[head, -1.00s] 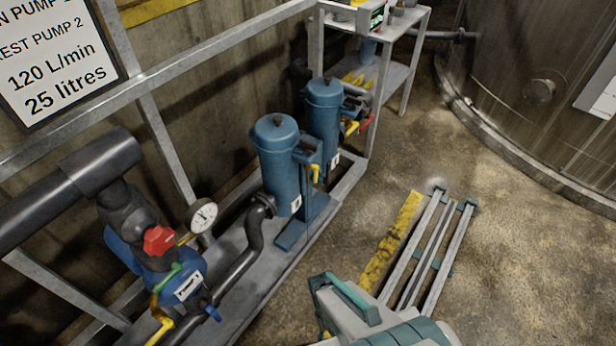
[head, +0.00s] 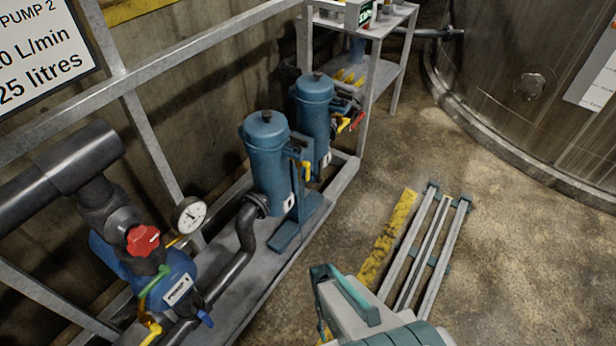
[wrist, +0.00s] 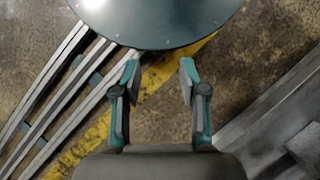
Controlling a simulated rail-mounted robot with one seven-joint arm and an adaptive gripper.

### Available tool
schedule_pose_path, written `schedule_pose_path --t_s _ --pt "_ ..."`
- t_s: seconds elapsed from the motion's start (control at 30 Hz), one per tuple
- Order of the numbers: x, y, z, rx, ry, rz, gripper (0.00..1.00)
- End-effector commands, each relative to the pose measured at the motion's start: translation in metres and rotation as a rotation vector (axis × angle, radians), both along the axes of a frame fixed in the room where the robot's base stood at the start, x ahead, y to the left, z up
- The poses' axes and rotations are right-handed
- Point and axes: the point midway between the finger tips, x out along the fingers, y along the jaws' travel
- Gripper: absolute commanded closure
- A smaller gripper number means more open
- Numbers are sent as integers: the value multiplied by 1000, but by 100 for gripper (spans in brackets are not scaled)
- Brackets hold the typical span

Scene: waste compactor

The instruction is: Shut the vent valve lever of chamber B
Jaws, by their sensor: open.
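Two blue upright canisters stand on the grey skid in the head view, a near one (head: 268,160) and a far one (head: 315,110). Each has a small white label that I cannot read, so I cannot tell which is chamber B. A yellow lever (head: 307,171) points down beside the near canister. Beside the far one are a yellow lever (head: 344,125) and a red lever (head: 358,121). My gripper (wrist: 160,72) is open and empty above the floor in the wrist view, with no lever between its fingers. My arm shows at the head view's bottom, apart from the canisters.
A pump (head: 175,280) with a red knob (head: 143,240) and a gauge (head: 189,215) stands at left. A grey shelf (head: 385,75) is behind the canisters. Metal floor rails (head: 425,255) lie beside a yellow floor stripe (head: 388,235). A large tank (head: 530,90) stands at back right.

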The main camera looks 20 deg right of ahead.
Motion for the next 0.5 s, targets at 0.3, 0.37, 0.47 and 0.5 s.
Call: schedule_pose_path --t_s 0.3,0.37,0.47,0.5 --pt "124 -36 -32 92 -243 -381 57" --pt "147 -43 -29 120 -286 -483 57" --pt "185 -55 -20 175 -354 -667 57" --pt "200 -62 -14 199 -379 -743 57"
